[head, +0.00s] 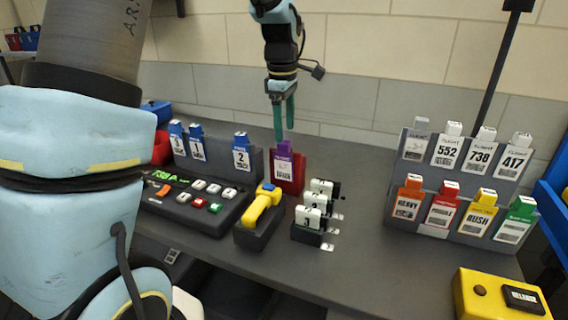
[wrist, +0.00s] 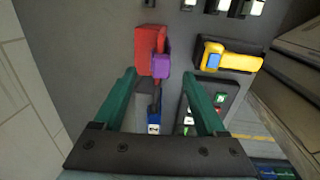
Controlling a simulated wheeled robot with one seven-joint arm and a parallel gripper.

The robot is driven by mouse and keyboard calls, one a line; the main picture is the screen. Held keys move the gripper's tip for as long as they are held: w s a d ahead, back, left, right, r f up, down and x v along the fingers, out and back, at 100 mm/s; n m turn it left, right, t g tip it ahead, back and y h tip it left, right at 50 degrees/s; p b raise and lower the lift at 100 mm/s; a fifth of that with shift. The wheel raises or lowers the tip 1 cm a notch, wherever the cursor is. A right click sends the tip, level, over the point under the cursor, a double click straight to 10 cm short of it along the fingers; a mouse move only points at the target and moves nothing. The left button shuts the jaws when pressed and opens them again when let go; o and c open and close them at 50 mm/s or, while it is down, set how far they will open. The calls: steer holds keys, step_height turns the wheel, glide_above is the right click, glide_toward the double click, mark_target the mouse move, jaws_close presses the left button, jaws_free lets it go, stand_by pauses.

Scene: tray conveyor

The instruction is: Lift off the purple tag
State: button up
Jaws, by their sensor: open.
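The purple tag (head: 284,158) hangs on the front of a small red stand (head: 289,183) on the dark counter, near the middle of the head view. In the wrist view the purple tag (wrist: 161,61) shows at the upper middle, in front of the red stand (wrist: 142,48). My gripper (head: 284,122) has its green fingers pointing down just above and behind the tag in the head view. In the wrist view my gripper (wrist: 160,88) is open and empty, with the tag lying beyond the fingertips, roughly between their lines. Contact with the tag does not show.
A yellow scanner (head: 262,208) sits in a dark holder right beside the red stand. A button panel (head: 200,200) and blue tags (head: 241,152) stand to the left. White numbered tags (head: 311,216) stand to the right. A grey rack (head: 425,160) holds several tags farther right.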

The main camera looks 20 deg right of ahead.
mark_target(285, 150)
steer(key=f, duration=0.2)
steer(key=f+p, duration=0.1)
steer(key=f, duration=0.2)
steer(key=f+p, duration=0.1)
steer(key=f, duration=0.1)
steer(key=shift+w+d+f, duration=0.1)
steer(key=shift+w+f, duration=0.15)
steer(key=shift+w, duration=0.15)
jaws_close()
